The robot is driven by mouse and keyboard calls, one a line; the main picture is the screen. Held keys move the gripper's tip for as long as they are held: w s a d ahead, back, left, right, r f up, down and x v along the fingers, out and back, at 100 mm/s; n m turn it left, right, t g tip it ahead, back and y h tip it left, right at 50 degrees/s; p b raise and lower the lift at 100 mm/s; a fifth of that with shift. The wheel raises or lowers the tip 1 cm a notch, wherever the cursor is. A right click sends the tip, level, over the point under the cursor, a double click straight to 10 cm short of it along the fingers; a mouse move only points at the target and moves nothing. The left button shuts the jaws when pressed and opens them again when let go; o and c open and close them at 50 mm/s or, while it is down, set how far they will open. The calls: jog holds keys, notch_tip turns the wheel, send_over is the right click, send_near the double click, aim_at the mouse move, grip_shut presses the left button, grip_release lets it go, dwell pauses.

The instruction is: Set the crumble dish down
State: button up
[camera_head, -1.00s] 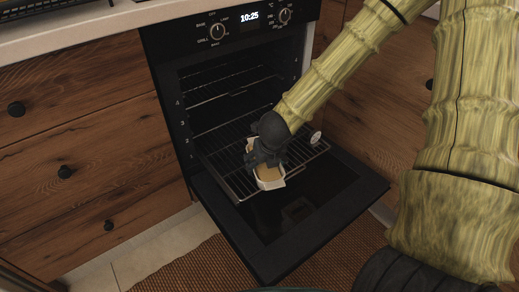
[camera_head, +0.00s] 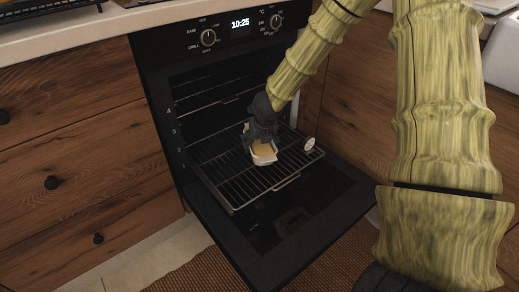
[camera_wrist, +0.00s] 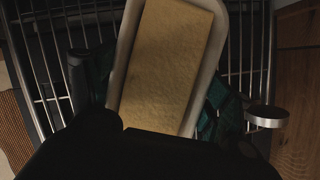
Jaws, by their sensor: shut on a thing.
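The crumble dish (camera_head: 264,154) is a white oblong dish with a flat golden-brown top. My gripper (camera_head: 262,132) is shut on it, from above, over the pulled-out wire rack (camera_head: 236,182) of the open oven. In the wrist view the dish (camera_wrist: 168,62) fills the middle, with the rack bars behind it and the dark gripper (camera_wrist: 150,112) at its sides. The gripper hides the dish's far end in the head view. I cannot tell whether the dish's base touches the rack.
The oven door (camera_head: 275,245) is folded down below the rack. A round dial thermometer (camera_head: 309,144) stands at the rack's right side. Bare rack lies left of and in front of the dish. Wooden drawers (camera_head: 80,150) flank the oven on the left.

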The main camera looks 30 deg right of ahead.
jog(key=shift+w+d, duration=0.25)
jog(key=shift+w, duration=0.2)
jog(key=shift+f+b, duration=1.35)
jog(key=shift+f, duration=0.4)
jog(key=shift+f, duration=0.1)
jog(key=o, duration=1.5)
jog(key=shift+c, duration=0.2)
jog(key=p+v, duration=0.6)
jog(key=v, duration=0.6)
jog(key=shift+s, duration=0.1)
